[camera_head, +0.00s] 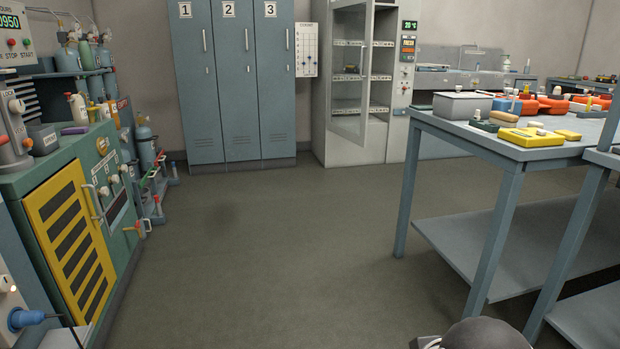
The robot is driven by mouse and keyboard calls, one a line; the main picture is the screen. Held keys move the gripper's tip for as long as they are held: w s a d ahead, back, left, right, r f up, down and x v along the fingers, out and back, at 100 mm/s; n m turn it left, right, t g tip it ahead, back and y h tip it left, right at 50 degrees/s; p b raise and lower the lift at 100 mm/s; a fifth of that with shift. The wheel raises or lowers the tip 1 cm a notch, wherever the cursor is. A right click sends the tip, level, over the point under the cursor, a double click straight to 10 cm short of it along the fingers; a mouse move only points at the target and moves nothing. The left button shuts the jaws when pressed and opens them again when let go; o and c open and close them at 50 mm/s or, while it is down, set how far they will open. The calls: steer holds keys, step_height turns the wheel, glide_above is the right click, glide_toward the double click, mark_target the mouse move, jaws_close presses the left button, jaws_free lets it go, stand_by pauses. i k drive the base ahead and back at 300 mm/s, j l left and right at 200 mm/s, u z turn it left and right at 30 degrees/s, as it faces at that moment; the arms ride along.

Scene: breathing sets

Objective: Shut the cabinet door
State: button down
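The white cabinet (345,151) stands against the back wall, right of the lockers. Its glass-paned door (348,72) stands open, swung out towards me, with its hinge side seeming to be on the left. Shelves (381,76) with small labels show to the right of the door, and a small item (351,70) shows on a middle shelf behind the glass. A panel with a green display (409,25) is on the cabinet's right side. A dark rounded part of my own body shows at the bottom edge. My gripper is not in view, far from the door.
The floor (290,235) between me and the cabinet is clear. A blue-grey workbench (487,150) with boxes and tools stands at right. A green machine with a yellow slatted door (70,240) and gas cylinders (145,145) line the left. Three shut lockers (232,95) stand at the back.

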mark_target(360, 140)
steer(key=i, duration=2.45)
